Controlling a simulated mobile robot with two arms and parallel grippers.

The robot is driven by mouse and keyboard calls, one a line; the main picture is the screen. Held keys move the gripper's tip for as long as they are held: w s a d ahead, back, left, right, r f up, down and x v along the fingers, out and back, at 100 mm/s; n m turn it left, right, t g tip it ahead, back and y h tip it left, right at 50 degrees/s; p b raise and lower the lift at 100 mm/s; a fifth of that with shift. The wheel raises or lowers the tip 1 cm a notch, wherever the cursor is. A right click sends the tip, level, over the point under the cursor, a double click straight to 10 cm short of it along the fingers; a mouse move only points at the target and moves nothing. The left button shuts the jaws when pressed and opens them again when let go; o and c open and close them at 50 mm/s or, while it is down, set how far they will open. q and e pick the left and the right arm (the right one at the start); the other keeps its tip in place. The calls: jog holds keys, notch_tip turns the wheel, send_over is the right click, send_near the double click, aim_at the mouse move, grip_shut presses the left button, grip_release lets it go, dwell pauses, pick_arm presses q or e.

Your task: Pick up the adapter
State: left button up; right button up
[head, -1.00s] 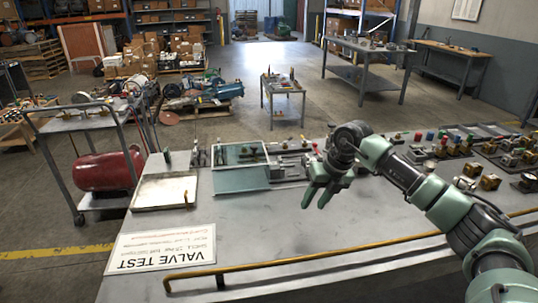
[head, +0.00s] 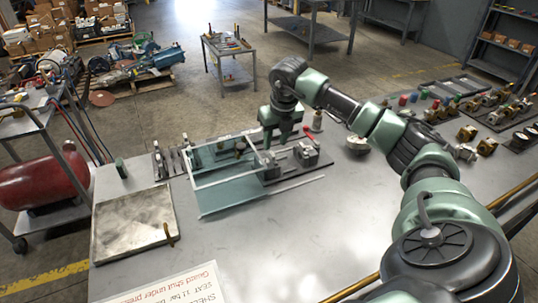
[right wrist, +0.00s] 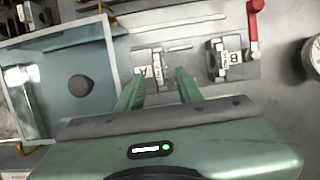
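Contact is not visible. A second block labelled B (right wrist: 225,57) sits to its right on the same plate. I cannot tell which piece is the adapter. My left gripper is not in view.
A red-handled lever (right wrist: 254,28) and a gauge (right wrist: 313,54) stand right of the blocks. A flat metal plate (head: 130,225) and a white sign (head: 175,287) lie on the bench at left. Several valves and fittings (head: 490,110) fill the right side.

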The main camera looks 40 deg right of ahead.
aim_at(272, 153)
jog(key=shift+f, duration=0.45)
jog(key=p+x, duration=0.1)
jog(key=x, duration=0.2)
jog(key=shift+w+a+f, duration=0.15)
jog(key=shift+a+f, duration=0.05)
jog(key=shift+f, duration=0.5)
grip_shut()
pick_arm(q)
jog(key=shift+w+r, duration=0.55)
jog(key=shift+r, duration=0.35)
pick_arm(e)
jog(key=shift+r, duration=0.1)
pick_arm(q)
jog(key=shift+p, duration=0.3)
pick_arm(e)
jog(key=shift+d, duration=0.1)
